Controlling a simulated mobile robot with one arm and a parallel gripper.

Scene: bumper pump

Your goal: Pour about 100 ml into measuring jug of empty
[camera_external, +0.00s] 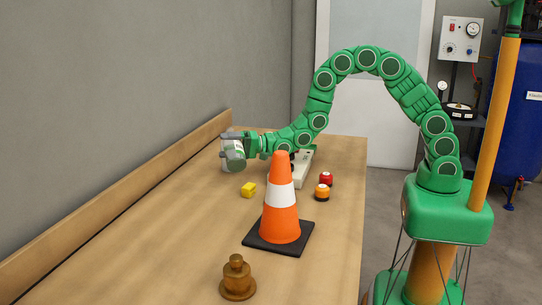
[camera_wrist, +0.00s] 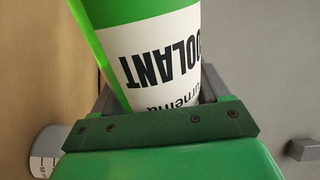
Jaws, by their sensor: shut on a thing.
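My gripper (camera_external: 245,144) is over the far left part of the workbench, shut on a bottle (camera_external: 234,149). In the wrist view the bottle (camera_wrist: 150,50) is green with a white label reading "COOLANT", and the lettering is upside down. It sits between the two grey fingers of my gripper (camera_wrist: 160,95). A white cylindrical vessel with dark scale marks, apparently the measuring jug (camera_wrist: 46,163), shows at the lower left of the wrist view, apart from the bottle there. The bottle's mouth and the liquid level in the jug cannot be seen.
An orange and white traffic cone (camera_external: 281,205) stands mid-bench on a black base. A yellow block (camera_external: 249,190), a red button-like item (camera_external: 326,179), an orange one (camera_external: 322,192) and a brown stacked weight (camera_external: 237,279) are nearby. A wooden ledge (camera_external: 120,202) runs along the wall.

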